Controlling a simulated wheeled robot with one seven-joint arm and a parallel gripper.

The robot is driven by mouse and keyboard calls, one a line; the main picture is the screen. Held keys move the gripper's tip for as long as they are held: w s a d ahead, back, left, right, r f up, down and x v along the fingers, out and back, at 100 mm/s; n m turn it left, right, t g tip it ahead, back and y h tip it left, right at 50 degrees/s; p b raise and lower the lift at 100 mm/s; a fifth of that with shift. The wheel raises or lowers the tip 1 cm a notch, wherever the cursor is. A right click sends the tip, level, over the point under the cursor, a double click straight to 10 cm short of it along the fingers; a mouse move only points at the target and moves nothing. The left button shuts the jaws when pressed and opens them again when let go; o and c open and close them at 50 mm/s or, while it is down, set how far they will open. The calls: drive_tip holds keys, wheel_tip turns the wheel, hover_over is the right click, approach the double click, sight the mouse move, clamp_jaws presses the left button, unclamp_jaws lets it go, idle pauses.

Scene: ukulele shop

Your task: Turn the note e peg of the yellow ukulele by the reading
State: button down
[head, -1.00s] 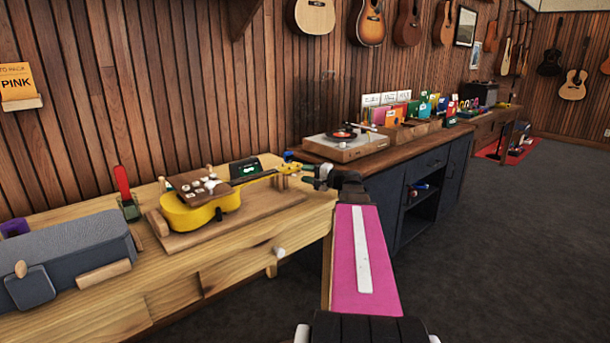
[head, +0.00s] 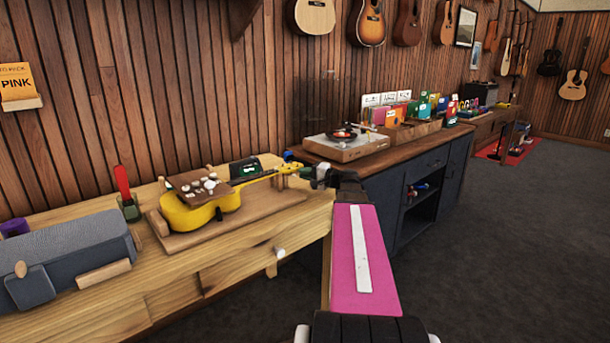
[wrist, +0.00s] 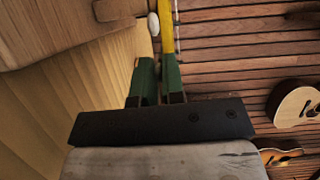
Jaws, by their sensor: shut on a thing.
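The yellow ukulele (head: 227,200) lies on its back on a wooden board in the head view, its neck pointing right. Its neck also shows in the wrist view (wrist: 168,30), beside a white peg (wrist: 153,25). My gripper (head: 318,173) is at the headstock end. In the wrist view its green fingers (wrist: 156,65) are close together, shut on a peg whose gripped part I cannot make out. Which note that peg belongs to cannot be told. A dark tuner (head: 247,169) with a small green display stands behind the neck; its reading is too small to read.
A grey case (head: 70,255) and a red-handled tool in a green holder (head: 127,200) are on the bench left of the ukulele. A record player (head: 345,143) stands on the dark cabinet behind my gripper. The floor (head: 500,250) at right is clear.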

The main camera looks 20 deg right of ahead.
drive_tip(key=n+g+h, duration=0.1)
drive_tip(key=n+h, duration=0.1)
drive_tip(key=n, duration=0.3)
drive_tip(key=shift+a+r, duration=0.1)
drive_tip(key=shift+r, duration=0.05)
drive_tip(key=n+h, duration=0.2)
drive_tip(key=n, duration=0.1)
drive_tip(key=shift+n, duration=0.3)
drive_tip(key=shift+h, duration=0.3)
idle(0.4)
drive_tip(key=c, duration=1.2)
unclamp_jaws()
